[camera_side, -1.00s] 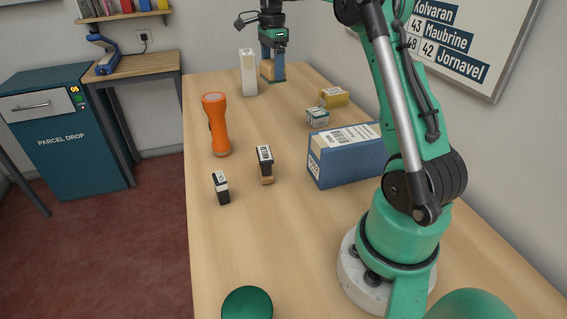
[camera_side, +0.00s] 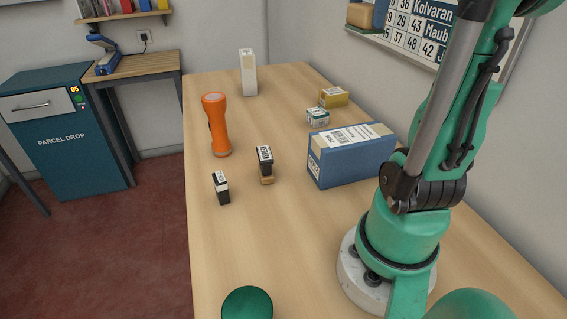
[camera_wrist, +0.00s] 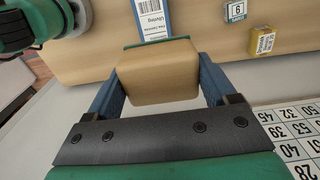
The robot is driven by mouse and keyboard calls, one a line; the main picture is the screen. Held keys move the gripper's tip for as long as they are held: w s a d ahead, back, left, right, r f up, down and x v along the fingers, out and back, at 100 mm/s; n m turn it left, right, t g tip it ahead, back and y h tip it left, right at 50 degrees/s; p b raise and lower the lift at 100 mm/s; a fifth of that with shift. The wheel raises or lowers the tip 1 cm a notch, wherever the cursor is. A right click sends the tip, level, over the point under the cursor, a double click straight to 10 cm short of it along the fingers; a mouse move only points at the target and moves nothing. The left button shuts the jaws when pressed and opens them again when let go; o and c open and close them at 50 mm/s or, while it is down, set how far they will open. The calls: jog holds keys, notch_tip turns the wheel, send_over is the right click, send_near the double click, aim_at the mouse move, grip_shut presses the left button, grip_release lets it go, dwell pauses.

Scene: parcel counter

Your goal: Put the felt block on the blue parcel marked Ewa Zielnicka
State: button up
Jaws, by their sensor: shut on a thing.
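My gripper (camera_wrist: 157,85) is shut on the felt block (camera_wrist: 158,75), a tan block with a green underside; the blue fingers press its two sides. In the side view the block (camera_side: 362,15) shows at the top edge, high in the air, with a blue finger beside it; the rest of the gripper is out of frame. The blue parcel (camera_side: 350,165) lies on the counter left of my arm, its top bare except for a white label. In the wrist view the parcel (camera_wrist: 166,12) shows beyond the block, partly cut off; I cannot read the name surely.
On the counter (camera_side: 235,255) stand an orange torch (camera_side: 216,125), two dark stamps (camera_side: 265,165) (camera_side: 221,188), a tall white box (camera_side: 248,73), a yellow box (camera_side: 333,97) and a small white-green box (camera_side: 317,117). A number board (camera_side: 415,30) hangs on the wall.

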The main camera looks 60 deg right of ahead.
aim_at(354, 134)
jog(key=shift+s+a+r, duration=0.1)
jog(key=shift+s+a, duration=0.25)
jog(key=shift+s, duration=0.2)
jog(key=shift+s+a+f, duration=0.1)
jog(key=shift+s+f, duration=0.05)
jog(key=shift+f, duration=0.05)
notch_tip(354, 134, down, 20)
jog(key=shift+r, duration=0.2)
jog(key=shift+f, duration=0.1)
jog(key=o, duration=1.1)
jog(key=shift+o, duration=0.2)
